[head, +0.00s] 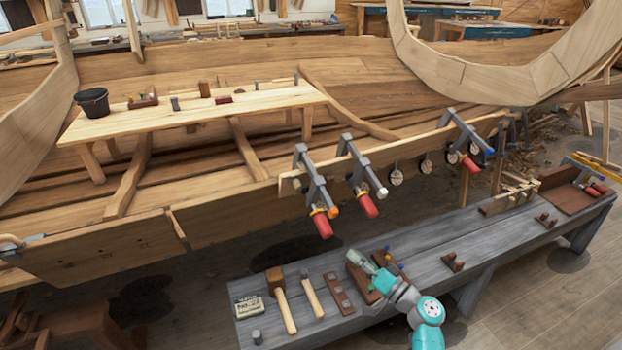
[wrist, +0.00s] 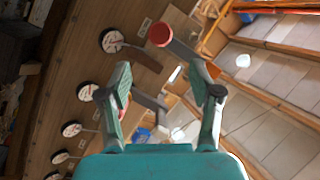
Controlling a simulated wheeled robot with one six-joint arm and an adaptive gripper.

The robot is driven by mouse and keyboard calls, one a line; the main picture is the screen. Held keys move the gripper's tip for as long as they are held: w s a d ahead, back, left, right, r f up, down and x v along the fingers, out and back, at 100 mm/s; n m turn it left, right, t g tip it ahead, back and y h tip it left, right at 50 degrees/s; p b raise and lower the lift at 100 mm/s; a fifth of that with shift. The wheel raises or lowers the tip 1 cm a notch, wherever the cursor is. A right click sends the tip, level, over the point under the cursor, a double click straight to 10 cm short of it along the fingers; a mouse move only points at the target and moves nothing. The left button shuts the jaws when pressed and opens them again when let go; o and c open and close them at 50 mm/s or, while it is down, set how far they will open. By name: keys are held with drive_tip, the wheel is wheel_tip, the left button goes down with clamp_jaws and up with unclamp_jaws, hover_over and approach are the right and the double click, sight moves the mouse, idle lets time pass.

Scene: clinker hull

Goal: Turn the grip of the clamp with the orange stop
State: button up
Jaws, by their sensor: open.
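The clamp with the orange stop (head: 333,211) is the leftmost of the clamps on the plank's top edge in the head view. Its grey frame (head: 311,176) leans over the edge, and its red grip (head: 322,225) hangs in front. My gripper (head: 356,257) is lower and to the right, over the bench, apart from the clamp. In the wrist view my gripper (wrist: 166,84) has its fingers spread. A red round end (wrist: 160,35) on a grey bar lies beyond the fingertips, with an orange patch (wrist: 213,70) by the right finger; I cannot tell surely which clamp this is.
A similar clamp with a white stop (head: 382,191) stands close to the right. One with a blue stop (head: 490,151) is farther right. Round dials (head: 396,175) hang along the plank. The grey bench (head: 420,245) below holds a mallet (head: 279,295) and other tools.

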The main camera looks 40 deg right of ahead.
sight(330, 235)
drive_tip(key=w+n+h, duration=0.1)
drive_tip(key=w, duration=0.3)
drive_tip(key=w+a+r+n+g+h, duration=0.1)
drive_tip(key=w+n+h, duration=0.1)
drive_tip(key=w, duration=0.2)
drive_tip(key=w+r+n+h, duration=0.1)
drive_tip(key=w+n+h, duration=0.1)
drive_tip(key=w, duration=0.2)
drive_tip(key=shift+w+a+g, duration=0.15)
drive_tip(key=shift+a+g, duration=0.1)
drive_tip(key=shift+g, duration=0.05)
idle(0.3)
drive_tip(key=c, duration=1.1)
